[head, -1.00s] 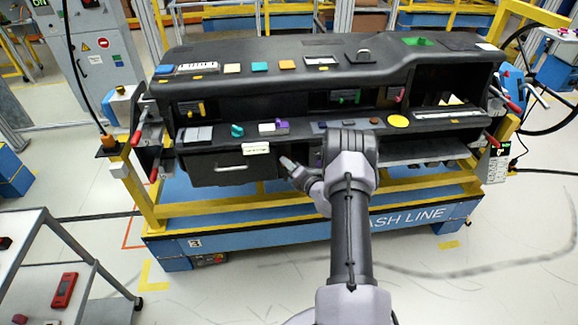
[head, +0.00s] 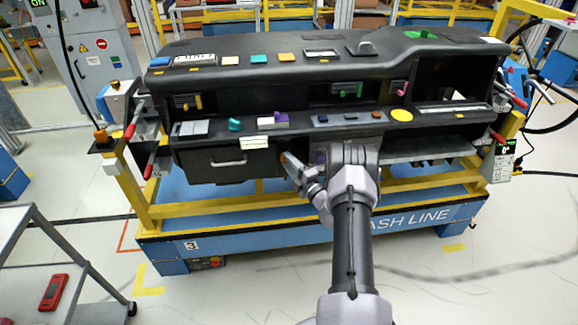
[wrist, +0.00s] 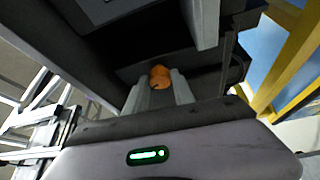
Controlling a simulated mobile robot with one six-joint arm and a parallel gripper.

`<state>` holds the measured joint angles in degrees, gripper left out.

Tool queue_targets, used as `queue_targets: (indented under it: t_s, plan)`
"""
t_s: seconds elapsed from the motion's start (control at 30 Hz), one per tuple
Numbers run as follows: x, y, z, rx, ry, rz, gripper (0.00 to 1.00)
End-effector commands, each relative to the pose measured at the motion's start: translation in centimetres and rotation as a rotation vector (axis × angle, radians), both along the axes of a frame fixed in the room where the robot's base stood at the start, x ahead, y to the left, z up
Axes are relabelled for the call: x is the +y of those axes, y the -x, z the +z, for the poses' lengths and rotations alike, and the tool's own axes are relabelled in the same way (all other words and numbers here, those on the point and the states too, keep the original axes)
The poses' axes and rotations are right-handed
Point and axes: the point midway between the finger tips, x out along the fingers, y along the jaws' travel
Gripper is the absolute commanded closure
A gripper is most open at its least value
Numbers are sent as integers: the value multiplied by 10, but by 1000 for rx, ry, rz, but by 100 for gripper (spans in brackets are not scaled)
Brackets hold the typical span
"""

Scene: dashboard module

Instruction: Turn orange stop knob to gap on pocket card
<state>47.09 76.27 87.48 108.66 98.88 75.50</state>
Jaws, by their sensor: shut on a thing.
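The orange stop knob (wrist: 160,76) sits between my two fingertips in the wrist view, just under the dark dashboard. My gripper (wrist: 159,88) is shut on it from either side. In the head view my gripper (head: 291,163) is at the right side of the drawer front (head: 215,163), below the lower ledge, and mostly hides the knob. A small white card (head: 255,142) is on the upper right edge of the drawer front. Its print is too small to read, and I cannot tell if it is the pocket card.
The dashboard (head: 400,60) stands on a blue and yellow cart (head: 300,236). A yellow frame bar (wrist: 300,60) runs close to the right of my gripper in the wrist view. A shelf trolley (head: 40,262) with a red device (head: 53,292) is at the left. Open floor lies in front.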

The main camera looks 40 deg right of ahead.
Motion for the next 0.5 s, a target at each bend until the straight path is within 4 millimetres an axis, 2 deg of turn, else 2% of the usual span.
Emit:
queue_targets:
  t_s: [0.5]
  plan:
    - [0,0,-1,-50,-81,0,100]
